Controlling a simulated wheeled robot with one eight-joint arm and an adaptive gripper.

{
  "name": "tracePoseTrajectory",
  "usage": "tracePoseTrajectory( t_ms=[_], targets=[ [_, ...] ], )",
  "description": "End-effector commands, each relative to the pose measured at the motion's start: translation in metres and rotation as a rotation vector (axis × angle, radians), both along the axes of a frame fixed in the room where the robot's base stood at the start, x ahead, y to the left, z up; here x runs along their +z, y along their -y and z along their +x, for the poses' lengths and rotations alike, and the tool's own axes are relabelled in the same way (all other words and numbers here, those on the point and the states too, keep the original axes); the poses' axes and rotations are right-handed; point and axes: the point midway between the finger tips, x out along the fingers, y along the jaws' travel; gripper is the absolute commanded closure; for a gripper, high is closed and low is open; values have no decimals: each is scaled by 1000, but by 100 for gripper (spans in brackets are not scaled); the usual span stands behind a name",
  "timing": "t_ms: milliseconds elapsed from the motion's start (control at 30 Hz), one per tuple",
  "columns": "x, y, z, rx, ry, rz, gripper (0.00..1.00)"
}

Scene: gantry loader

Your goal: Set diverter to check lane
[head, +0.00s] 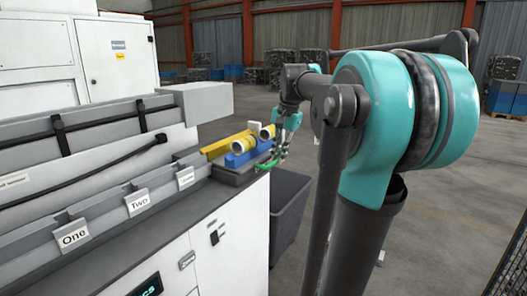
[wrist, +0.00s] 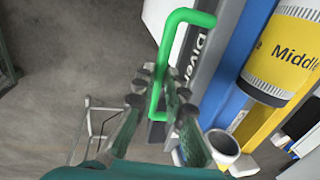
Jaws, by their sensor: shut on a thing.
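The diverter's green handle (wrist: 187,18) is a bent bar in the wrist view, with its loop at the top. It also shows as a small green curve in the head view (head: 267,165). Beside it is a grey strip (wrist: 203,50) lettered "Diver…", the rest cut off or hidden. My gripper (wrist: 168,112) is shut on the green handle, with a finger on each side of it. In the head view my gripper (head: 279,150) is at the far right end of the machine. The handle's lower end is partly hidden by the fingers.
Next to the handle are a blue block (wrist: 245,45) and a yellow-and-white cylinder (wrist: 290,50) marked "Middle". Lane plates One (head: 74,236), Two (head: 138,202) and a third (head: 186,177) line the trough. A dark grey bin (head: 288,215) stands on the floor beside the machine.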

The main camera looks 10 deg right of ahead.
Motion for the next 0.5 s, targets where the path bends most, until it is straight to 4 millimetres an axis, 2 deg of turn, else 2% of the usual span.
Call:
tracePoseTrajectory(
  t_ms=[100,433,467,500],
  targets=[
    [1,9,-8,-3,2,0,100],
    [0,11,-11,0,-1,-4,100],
    [0,11,-11,0,-1,-4,86],
    [0,11,-11,-1,-1,-3,81]
  ],
)
